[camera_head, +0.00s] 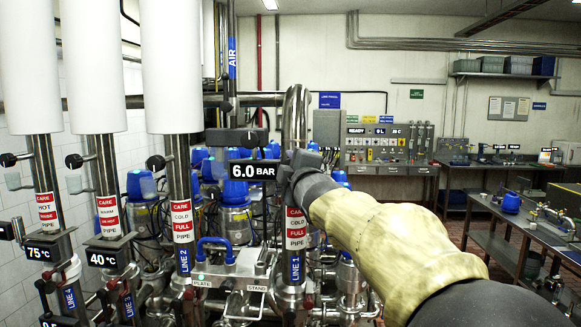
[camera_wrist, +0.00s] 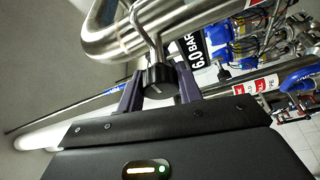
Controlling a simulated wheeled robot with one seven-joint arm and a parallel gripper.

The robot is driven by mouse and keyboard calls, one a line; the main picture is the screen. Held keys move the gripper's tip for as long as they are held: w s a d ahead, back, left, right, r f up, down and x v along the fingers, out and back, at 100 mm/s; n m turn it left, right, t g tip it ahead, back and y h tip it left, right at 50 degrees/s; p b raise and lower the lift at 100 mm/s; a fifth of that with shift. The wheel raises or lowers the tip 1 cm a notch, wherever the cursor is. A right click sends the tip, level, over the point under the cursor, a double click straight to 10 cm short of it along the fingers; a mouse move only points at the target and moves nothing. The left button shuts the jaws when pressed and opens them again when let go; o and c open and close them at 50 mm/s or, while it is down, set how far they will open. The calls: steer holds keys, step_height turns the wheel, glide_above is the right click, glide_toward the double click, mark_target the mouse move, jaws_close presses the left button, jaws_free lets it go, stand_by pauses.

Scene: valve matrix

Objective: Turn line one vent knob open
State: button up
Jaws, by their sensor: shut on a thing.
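In the wrist view a small black ribbed knob (camera_wrist: 159,77) with a white mark sits between the two dark fingers of my gripper (camera_wrist: 158,88). My gripper is shut on this knob. A thin bent metal tube rises from behind the knob, in front of a thick bent steel pipe (camera_wrist: 115,35). In the head view my gripper (camera_head: 292,166) is at the upright pipe with the blue LINE 1 label (camera_head: 295,268), just right of the 6.0 BAR sign (camera_head: 253,170). My gripper hides the knob there. I cannot tell the knob's turn angle from its mark.
Pipes with white sleeves and black side knobs (camera_head: 155,163) stand at left. Blue-capped valves (camera_head: 235,185) crowd behind the 6.0 BAR sign. A steel plate stand (camera_head: 228,270) is below. A control panel (camera_head: 385,145) and benches stand at the back right, with open floor between.

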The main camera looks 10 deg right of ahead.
steer(key=shift+n, duration=0.3)
steer(key=o, duration=1)
steer(key=shift+a, duration=0.1)
steer(key=shift+s+f, duration=0.1)
steer(key=shift+f, duration=0.05)
